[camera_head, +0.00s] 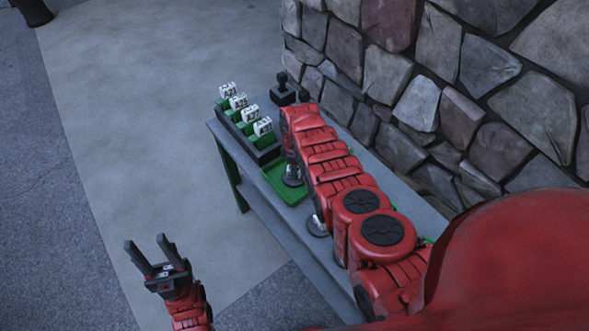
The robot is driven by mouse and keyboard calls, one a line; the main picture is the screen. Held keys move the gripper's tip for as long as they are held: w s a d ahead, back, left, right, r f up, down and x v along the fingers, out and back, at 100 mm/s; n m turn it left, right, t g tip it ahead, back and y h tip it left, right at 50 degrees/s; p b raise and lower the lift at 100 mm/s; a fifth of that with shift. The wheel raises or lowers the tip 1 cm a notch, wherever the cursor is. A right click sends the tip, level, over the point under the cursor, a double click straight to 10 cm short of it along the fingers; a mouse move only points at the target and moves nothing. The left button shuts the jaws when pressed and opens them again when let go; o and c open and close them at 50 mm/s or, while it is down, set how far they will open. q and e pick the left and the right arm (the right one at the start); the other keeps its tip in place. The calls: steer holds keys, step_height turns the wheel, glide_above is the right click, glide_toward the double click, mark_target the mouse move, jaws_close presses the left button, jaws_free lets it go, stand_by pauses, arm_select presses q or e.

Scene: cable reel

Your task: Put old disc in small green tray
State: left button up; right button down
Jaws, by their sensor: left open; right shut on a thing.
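The small green tray (272,170) lies on the table, partly covered by my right arm. A dark round disc with a silvery centre (292,180), which I take for the old disc, is over the tray. I cannot tell whether it touches the tray floor. My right gripper (291,166) points down at the disc and is shut on it, mostly hidden by the red arm. My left gripper (146,241) is open and empty, over the floor left of the table.
A dark rack (262,157) with several white number tags stands on the table's far left. A black knobbed block (283,96) is at the back. Another silvery round piece (317,227) is partly hidden by my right arm. A stone wall (417,103) borders the table (289,227).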

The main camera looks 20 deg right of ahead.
steer(key=shift+f, duration=0.2)
steer(key=c, duration=0.5)
jaws_free()
steer(key=shift+r, duration=0.1)
steer(key=shift+w+r+p, duration=0.1)
steer(key=shift+r+p, duration=0.85)
steer(key=shift+r, duration=0.95)
step_height(320, 180, up, 8)
steer(key=b, duration=0.3)
steer(key=shift+r, duration=0.25)
steer(key=shift+s+f, duration=0.1)
steer(key=shift+s, duration=0.1)
